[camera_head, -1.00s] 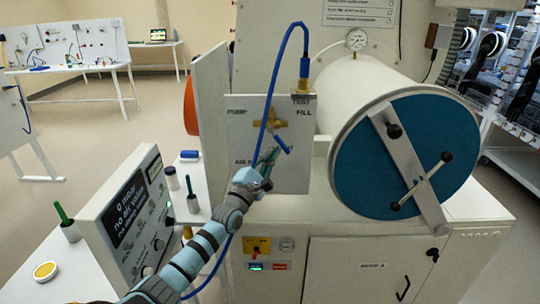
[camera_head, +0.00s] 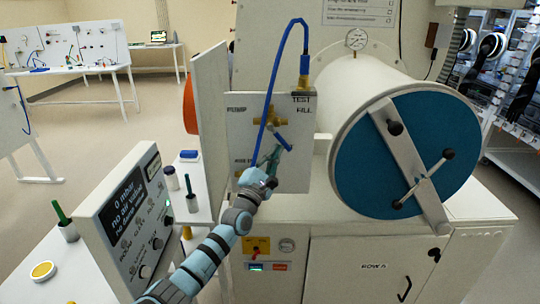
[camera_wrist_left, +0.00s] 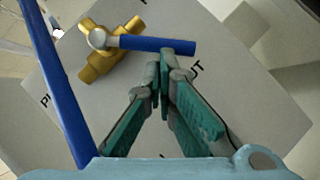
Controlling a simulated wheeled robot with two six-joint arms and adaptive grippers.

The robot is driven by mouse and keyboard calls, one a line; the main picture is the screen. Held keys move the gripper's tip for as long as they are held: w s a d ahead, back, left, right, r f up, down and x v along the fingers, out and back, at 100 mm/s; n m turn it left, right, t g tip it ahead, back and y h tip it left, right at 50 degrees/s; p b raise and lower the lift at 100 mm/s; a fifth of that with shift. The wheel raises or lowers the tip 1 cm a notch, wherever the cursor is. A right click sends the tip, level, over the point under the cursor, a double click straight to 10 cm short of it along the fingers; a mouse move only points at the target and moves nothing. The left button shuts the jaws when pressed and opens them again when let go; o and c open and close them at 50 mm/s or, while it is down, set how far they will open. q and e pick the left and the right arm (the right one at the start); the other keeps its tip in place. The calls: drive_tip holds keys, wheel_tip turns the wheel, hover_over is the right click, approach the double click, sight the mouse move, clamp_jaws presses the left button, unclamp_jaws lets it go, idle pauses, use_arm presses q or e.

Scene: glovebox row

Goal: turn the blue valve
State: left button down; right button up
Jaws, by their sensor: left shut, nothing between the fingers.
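The blue valve has a blue bar handle (camera_head: 284,138) on a brass body (camera_head: 268,121), mounted on the pale upright panel (camera_head: 240,112). In the head view the handle slants down to the right. In the left wrist view the blue handle (camera_wrist_left: 158,45) runs right from the brass body (camera_wrist_left: 105,58). My left gripper (camera_head: 277,153) is shut and empty, its tips at the handle's lower edge near the free end. The fingertips (camera_wrist_left: 165,62) also show in the left wrist view; I cannot tell whether they touch the handle. My right gripper is not in view.
A blue hose (camera_head: 268,100) loops in front of the panel beside the valve. The round blue chamber door (camera_head: 375,170) stands to the right. A white upright board (camera_head: 208,110) is left of the panel.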

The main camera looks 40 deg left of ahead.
use_arm(q)
drive_tip(key=d+n+y+b, duration=0.1)
drive_tip(key=n+y+b, duration=0.1)
drive_tip(key=n, duration=0.2)
drive_tip(key=w+d+r+n+y+b, duration=0.1)
drive_tip(key=n+y+b, duration=0.1)
drive_tip(key=n+y, duration=0.1)
drive_tip(key=w+d+n+g+y+b, duration=0.1)
drive_tip(key=n+y+b, duration=0.2)
drive_tip(key=n, duration=0.1)
drive_tip(key=shift+w+d+r+n, duration=0.2)
drive_tip(key=shift+w+r+n, duration=0.1)
drive_tip(key=shift+n, duration=0.1)
drive_tip(key=shift+w+d+r+n+g+y+b, duration=0.15)
drive_tip(key=shift+r+n+g+y+b, duration=0.25)
drive_tip(key=shift+n+y, duration=0.45)
drive_tip(key=shift+w+d+r+n+g+y+b, duration=0.1)
drive_tip(key=shift+r+n+g+y+b, duration=0.25)
drive_tip(key=shift+n, duration=0.8)
drive_tip(key=shift+f, duration=0.1)
drive_tip(key=b, duration=0.5)
approach(289, 148)
drive_tip(key=d+f, duration=0.2)
drive_tip(key=shift+s+a+r, duration=0.1)
drive_tip(key=shift+s+a, duration=0.05)
drive_tip(key=shift+s, duration=0.3)
